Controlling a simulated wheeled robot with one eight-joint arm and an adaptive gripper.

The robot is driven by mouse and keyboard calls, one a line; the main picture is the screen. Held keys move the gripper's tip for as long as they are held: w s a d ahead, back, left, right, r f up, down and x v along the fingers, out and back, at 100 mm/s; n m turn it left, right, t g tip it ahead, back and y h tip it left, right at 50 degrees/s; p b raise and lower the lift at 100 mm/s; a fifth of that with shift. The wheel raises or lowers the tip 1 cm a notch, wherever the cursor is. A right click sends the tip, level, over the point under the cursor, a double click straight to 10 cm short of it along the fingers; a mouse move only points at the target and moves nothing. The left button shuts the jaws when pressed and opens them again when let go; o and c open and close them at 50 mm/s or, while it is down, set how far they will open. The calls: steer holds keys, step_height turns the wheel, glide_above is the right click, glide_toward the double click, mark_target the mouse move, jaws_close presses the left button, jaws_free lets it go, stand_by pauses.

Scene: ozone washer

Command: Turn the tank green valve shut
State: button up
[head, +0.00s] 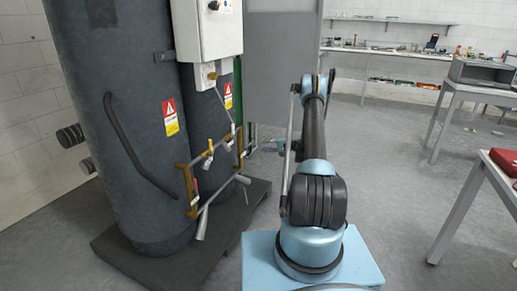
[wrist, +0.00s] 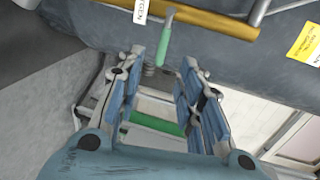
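A green valve handle (wrist: 164,45) with a grey end shows at the top middle of the wrist view, beside a yellow bar on the dark tank. My gripper (wrist: 160,72) is open, its two blue fingers spread, with the handle just beyond the gap between the fingertips. I see nothing held; whether a finger touches the handle I cannot tell. I cannot make out the green handle there.
Two dark tanks (head: 128,120) stand on a dark base (head: 125,262), with a white control box (head: 217,35) above. A yellow-ended pipe frame (head: 188,190) juts in front. Benches (head: 475,85) stand at the right; the floor between (head: 395,160) is clear.

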steer(key=shift+v, duration=1)
